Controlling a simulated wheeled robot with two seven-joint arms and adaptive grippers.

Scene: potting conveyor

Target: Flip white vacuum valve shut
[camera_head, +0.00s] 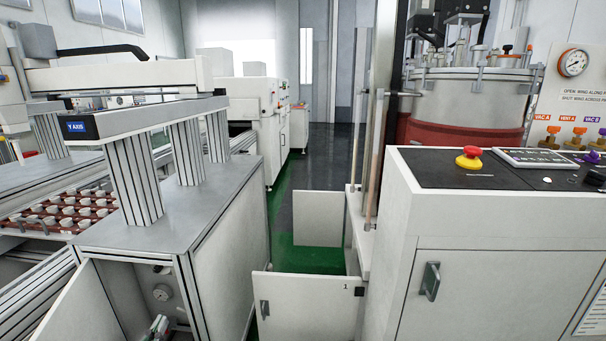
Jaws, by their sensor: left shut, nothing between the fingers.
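No white valve handle is clearly recognisable. A small pale round fitting (161,292) sits inside the open cabinet at the lower left; I cannot tell if it is the white vacuum valve. On the panel at the right, the valves labelled VAC A (541,142), VENT A (579,137) and VAC B (601,140) have orange or purple handles. My right gripper is not in view.
The lower-left cabinet (220,262) has its door (80,312) swung open. Another white door (305,305) stands open in the middle. A console (425,170) with a red stop button (468,157) is at the right. Green floor (310,258) is clear between the machines.

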